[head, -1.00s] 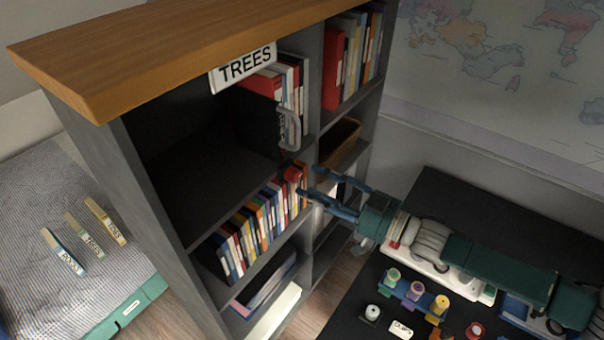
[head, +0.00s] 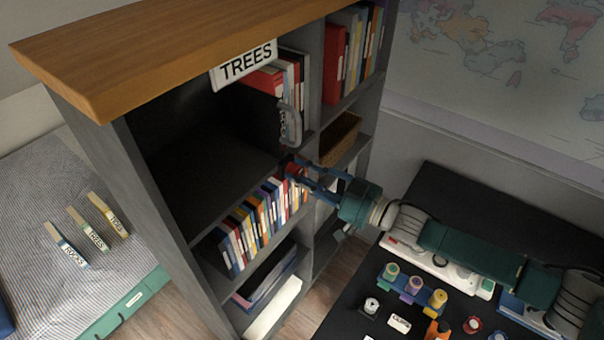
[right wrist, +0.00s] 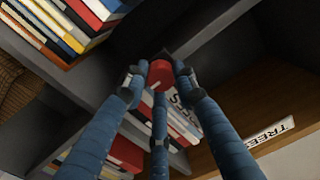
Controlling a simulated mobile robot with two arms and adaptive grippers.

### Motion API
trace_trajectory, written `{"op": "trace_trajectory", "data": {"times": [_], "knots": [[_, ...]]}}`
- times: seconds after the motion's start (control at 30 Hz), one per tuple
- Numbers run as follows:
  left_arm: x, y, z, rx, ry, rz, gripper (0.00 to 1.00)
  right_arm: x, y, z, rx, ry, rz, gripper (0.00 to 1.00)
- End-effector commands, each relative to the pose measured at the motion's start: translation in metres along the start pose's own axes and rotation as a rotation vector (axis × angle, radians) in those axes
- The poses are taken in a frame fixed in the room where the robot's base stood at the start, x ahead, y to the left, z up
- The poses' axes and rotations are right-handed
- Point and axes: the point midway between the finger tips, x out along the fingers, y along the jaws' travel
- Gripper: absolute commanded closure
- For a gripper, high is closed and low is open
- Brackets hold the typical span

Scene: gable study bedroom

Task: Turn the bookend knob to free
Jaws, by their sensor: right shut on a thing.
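The red bookend knob (head: 291,170) sits at the front of the bookcase shelf edge, below the grey bookend (head: 290,126). In the right wrist view the knob (right wrist: 160,74) shows between my blue fingers. My right gripper (head: 297,172) reaches in from the right and is shut on the knob; its fingers partly hide it. My left gripper is not in view.
The bookcase (head: 152,165) has a TREES sign (head: 245,65) at its top edge. Coloured books (head: 250,222) fill the shelf below the knob. A wicker basket (head: 340,140) sits right of the divider. The shelf space left of the bookend is empty.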

Motion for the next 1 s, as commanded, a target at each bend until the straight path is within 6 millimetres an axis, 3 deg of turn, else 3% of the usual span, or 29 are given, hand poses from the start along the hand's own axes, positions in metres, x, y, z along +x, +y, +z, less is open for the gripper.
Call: {"op": "trace_trajectory", "data": {"times": [0.37,1.0], "knots": [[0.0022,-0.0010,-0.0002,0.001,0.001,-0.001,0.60,-0.0001,-0.0003,0.0013,-0.113,-0.005,0.000,0.99],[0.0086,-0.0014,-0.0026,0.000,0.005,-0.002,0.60,-0.0001,-0.0007,0.0019,-0.688,-0.025,0.003,0.99]]}}
